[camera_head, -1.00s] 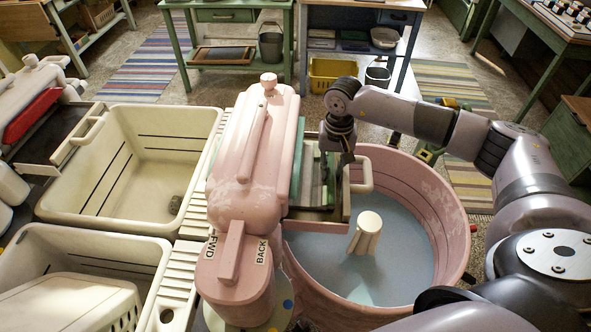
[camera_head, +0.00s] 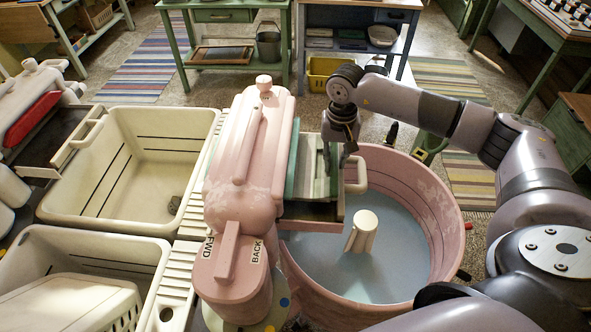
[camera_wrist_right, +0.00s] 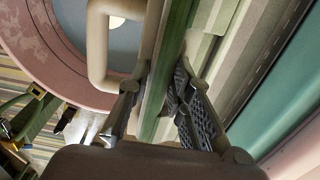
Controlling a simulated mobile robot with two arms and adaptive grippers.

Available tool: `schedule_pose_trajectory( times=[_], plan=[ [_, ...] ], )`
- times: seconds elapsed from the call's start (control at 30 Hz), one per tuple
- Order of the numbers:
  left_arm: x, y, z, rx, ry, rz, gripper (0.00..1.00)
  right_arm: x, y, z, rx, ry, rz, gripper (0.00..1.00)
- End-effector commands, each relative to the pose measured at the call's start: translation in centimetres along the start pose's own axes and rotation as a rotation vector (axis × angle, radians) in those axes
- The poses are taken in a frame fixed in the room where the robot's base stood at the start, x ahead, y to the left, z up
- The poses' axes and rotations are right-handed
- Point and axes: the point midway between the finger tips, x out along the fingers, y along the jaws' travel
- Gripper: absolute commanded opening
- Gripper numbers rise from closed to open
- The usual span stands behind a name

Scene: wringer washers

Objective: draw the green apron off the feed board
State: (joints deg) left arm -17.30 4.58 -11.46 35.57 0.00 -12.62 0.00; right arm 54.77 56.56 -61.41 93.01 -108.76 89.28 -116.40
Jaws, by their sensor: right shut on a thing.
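The pink wringer (camera_head: 240,185) stands over the left side of the pink tub (camera_head: 445,215). The green apron (camera_head: 313,165), pale and striped, lies over the feed board (camera_head: 312,211), which sticks out to the wringer's right above the tub. My right gripper (camera_head: 337,160) is at the board's right edge, beside the cream handle (camera_head: 360,175). In the right wrist view, my right gripper (camera_wrist_right: 157,105) is shut on a dark green edge of the apron (camera_wrist_right: 178,45). The fingertips are partly hidden by the cloth. My left gripper is not in view.
The tub holds bluish water and a cream agitator (camera_head: 362,231). Two cream basins, a rear one (camera_head: 165,117) and a front one (camera_head: 120,243), stand left of the wringer. A green table (camera_head: 225,5) stands behind. Floor is open behind the tub.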

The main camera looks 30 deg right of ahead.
Motion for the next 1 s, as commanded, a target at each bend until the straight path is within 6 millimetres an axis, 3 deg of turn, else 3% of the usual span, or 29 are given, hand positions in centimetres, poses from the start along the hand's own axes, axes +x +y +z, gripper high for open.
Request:
schedule_pose_trajectory(
  times=[0.17,1.0],
  plan=[
    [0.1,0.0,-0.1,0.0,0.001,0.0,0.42,0.0,0.1,0.0,-0.001,0.0,-0.003,0.0],
    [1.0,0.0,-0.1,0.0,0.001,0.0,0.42,0.1,4.2,0.0,-0.002,0.0,-0.004,0.0]
  ],
)
